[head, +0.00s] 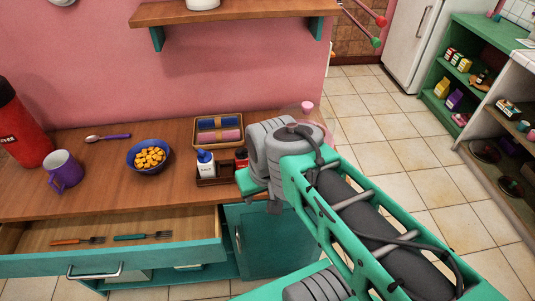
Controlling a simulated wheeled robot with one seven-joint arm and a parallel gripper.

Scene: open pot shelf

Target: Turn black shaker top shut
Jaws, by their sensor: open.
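A dark brown caddy (213,181) stands on the wooden counter near its front edge. No clearly black shaker shows; I cannot tell whether one is hidden behind my arm. My gripper (262,198) is open, just right of the caddy, mostly hidden by my own wrist. I cannot see anything between its fingers or whether it touches the caddy.
A tray with rolled cloths (219,129), a blue bowl of yellow food (149,157), a spoon (108,137), a purple mug (64,170) and a red canister (22,125) stand on the counter. An open drawer (110,255) with forks juts out below. A shelf (225,12) hangs above.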

